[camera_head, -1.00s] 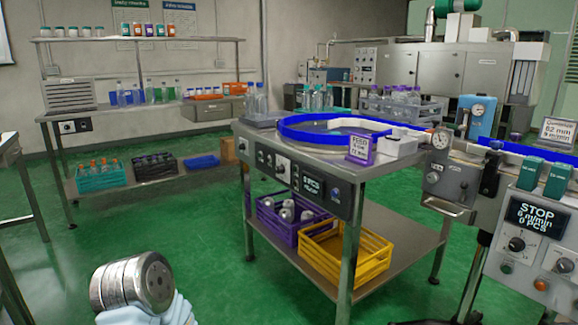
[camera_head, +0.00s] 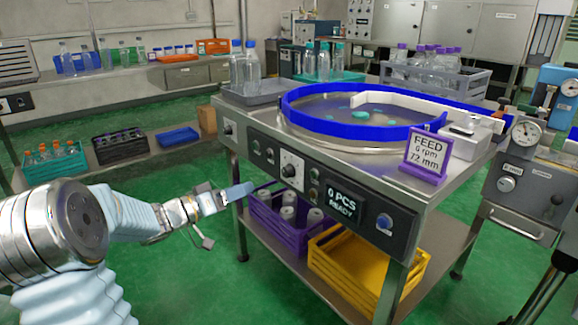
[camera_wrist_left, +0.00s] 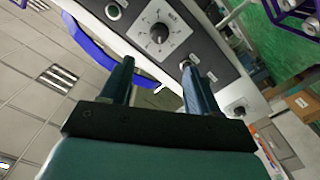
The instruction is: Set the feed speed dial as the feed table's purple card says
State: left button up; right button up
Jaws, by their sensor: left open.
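The purple card (camera_head: 427,155) stands on the front right corner of the feed table (camera_head: 340,160) and reads "FEED 6 rpm 72 mm". The feed speed dial (camera_head: 291,168) is a black knob on a white scale plate, set in the table's dark front panel. In the left wrist view the dial (camera_wrist_left: 159,33) lies beyond the fingertips, midway between them; its scale is too small to read. My left gripper (camera_head: 240,191) is open and empty, to the left of the panel and apart from it; its two fingers (camera_wrist_left: 157,66) show in the wrist view. My right gripper is out of view.
The panel also carries a display (camera_head: 341,203) reading "0 PCS READY" and a blue button (camera_head: 384,222). A purple crate (camera_head: 268,222) and a yellow crate (camera_head: 340,268) sit on the lower shelf. A blue-rimmed turntable (camera_head: 300,108) is on top.

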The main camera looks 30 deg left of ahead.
aim_at(284, 173)
pick_arm(q)
jog(key=x, duration=1.3)
jog(key=shift+w+d, duration=0.2)
jog(key=c, duration=1)
jog(key=shift+c, duration=0.2)
